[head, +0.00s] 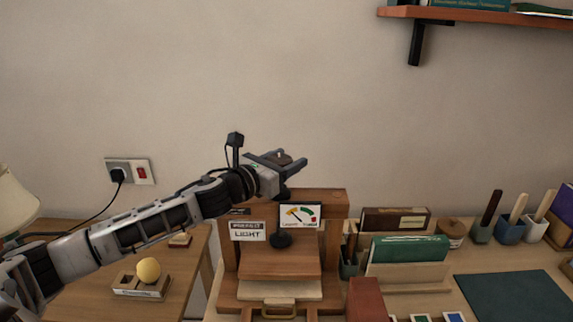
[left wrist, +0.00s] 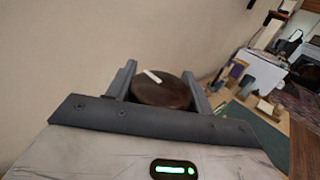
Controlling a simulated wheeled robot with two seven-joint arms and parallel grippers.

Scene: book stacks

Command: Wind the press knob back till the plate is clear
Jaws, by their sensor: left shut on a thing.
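The wooden book press (head: 334,215) stands on the table in the middle of the head view. Its round dark brown knob (head: 284,158) sits on top, and the left wrist view shows the knob (left wrist: 162,92) with a white mark on its face. My left gripper (head: 290,160) is shut on the knob, one finger on each side. The brown press plate (head: 278,258) shows below the dark round foot (head: 280,240) of the screw. A pale board (head: 280,290) lies under the plate; any gap between them is hard to judge. My right gripper is out of view.
A dial gauge (head: 300,214) and a sign reading LIGHT (head: 248,231) are on the press front. To the right are a green book (head: 410,249), tool pots (head: 510,229) and a dark mat (head: 513,298). A yellow ball on a stand (head: 148,270) is at left.

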